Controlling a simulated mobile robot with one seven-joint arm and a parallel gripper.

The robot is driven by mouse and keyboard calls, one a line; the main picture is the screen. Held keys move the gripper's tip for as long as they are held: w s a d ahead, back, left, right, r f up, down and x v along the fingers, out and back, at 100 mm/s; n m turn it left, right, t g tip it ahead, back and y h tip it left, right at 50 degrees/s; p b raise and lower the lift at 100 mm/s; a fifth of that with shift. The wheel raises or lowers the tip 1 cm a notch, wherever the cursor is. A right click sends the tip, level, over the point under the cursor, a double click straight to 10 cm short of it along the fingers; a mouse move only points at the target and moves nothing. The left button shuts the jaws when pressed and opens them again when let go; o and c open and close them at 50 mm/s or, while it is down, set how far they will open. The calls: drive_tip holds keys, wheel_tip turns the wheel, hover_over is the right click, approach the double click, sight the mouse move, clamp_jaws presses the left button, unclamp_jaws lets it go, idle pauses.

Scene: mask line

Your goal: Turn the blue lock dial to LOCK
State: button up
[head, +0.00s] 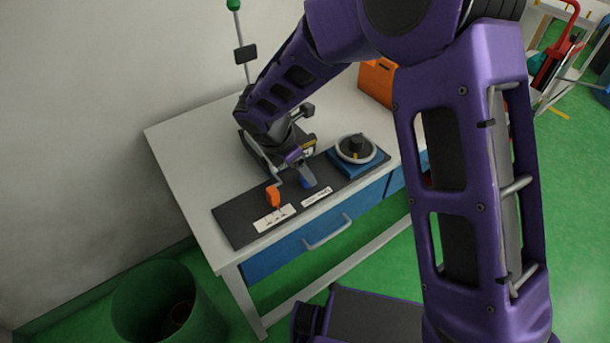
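A small blue dial (307,180) sits on the black panel (240,226) on the table, above a white label (317,197) too small to read. My gripper (299,169) is down over the panel, right at this dial and partly hiding it. I cannot tell whether the fingers touch it or whether they are open or shut. The dial's pointer direction cannot be made out. An orange-handled lever (273,196) stands just left of the dial, above another white label (273,217).
A round grey dial with a black knob (356,147) sits on a blue base at the panel's right end. An orange box (377,82) stands at the back. A thin pole with a green ball (233,5) rises behind. A green bin (155,304) stands on the floor at left.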

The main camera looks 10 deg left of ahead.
drive_tip(key=shift+x, duration=1.55)
clamp_jaws()
